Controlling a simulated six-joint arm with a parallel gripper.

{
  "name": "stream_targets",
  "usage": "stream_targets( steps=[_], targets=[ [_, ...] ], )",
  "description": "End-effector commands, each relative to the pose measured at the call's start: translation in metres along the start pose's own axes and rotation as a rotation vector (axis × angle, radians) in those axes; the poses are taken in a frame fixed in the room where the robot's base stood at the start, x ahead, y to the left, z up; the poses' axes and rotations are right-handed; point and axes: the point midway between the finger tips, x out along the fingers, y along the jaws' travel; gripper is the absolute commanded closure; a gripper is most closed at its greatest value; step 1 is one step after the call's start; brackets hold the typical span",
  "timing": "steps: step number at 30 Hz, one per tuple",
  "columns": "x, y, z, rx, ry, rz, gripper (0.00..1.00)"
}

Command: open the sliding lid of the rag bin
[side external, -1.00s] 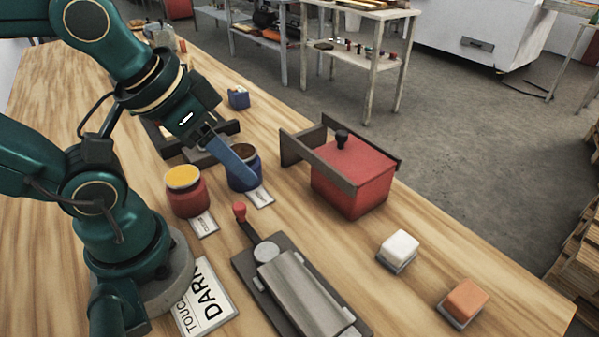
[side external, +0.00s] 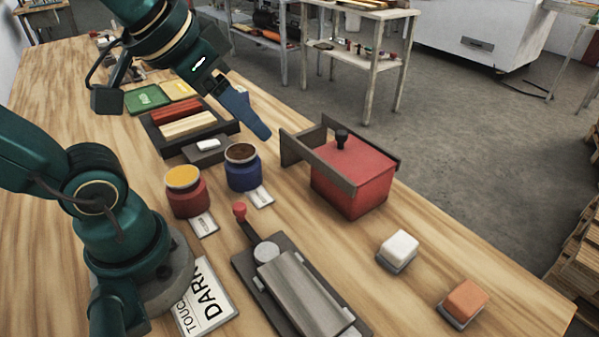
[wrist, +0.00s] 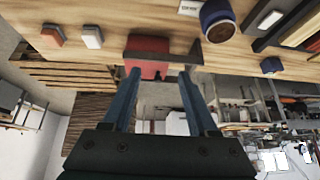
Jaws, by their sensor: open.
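The rag bin (side external: 352,196) is a red box on the wooden table, right of centre in the side view. Its red sliding lid (side external: 366,158) covers the top and carries a small black knob (side external: 342,138). Dark grey rails (side external: 320,168) run along the lid and stick out past the bin's left end. My gripper (side external: 266,134) is in the air to the left of the bin, apart from it. In the wrist view the bin (wrist: 148,68) shows beyond and between the two blue fingers (wrist: 158,92), which are spread with nothing between them.
Two jars, red (side external: 187,198) and blue (side external: 243,172), stand left of the bin. A dark tray (side external: 158,140) with coloured bars lies behind them. A grey roller device (side external: 300,290) with a red-knobbed lever is in front. White (side external: 399,246) and orange (side external: 466,298) blocks sit to the right.

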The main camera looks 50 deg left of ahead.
Motion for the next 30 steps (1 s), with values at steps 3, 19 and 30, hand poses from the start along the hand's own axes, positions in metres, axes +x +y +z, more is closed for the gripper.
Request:
stream_targets(
  steps=[3,19,30],
  targets=[
    [0.014,-0.011,-0.018,-0.008,0.054,-0.041,0.41],
    [0.089,-0.055,-0.123,0.080,0.500,-0.141,0.41],
    [0.110,-0.028,-0.150,0.130,0.861,0.121,0.41]
  ],
)
